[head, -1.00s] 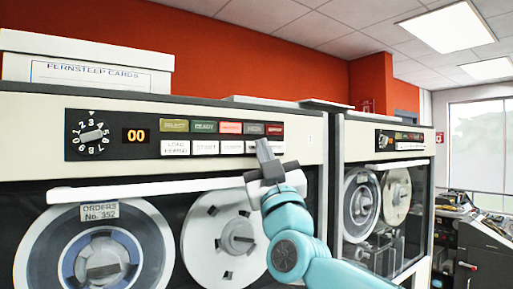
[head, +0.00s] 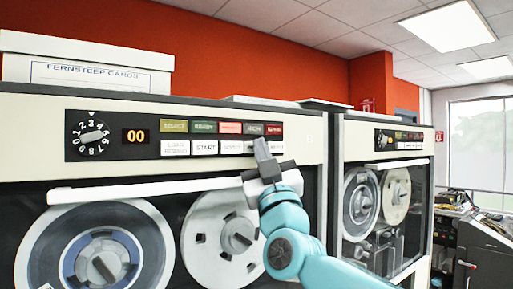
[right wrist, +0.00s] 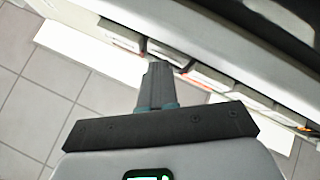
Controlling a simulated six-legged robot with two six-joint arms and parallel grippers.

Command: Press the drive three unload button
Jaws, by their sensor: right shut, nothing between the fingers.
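The near tape drive (head: 40,115) has a black control panel with a number dial (head: 91,138), an orange 00 display (head: 136,136), coloured indicators above and white buttons below. A START button (head: 205,148) is readable; the lettering toward the right end is too small or covered, so I cannot pick out unload. My right gripper (head: 262,146) is shut and empty, its tip over the right part of the white row. In the right wrist view the shut fingers (right wrist: 155,85) reach the button row (right wrist: 205,78); I cannot tell if they touch. My left gripper is not in view.
A white bar (head: 150,190) runs above the near drive's two reels (head: 102,262). A white box of Fernsteep cards (head: 90,72) sits on top. A second tape drive (head: 385,200) stands right of it. Dark equipment (head: 483,250) is at the far right.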

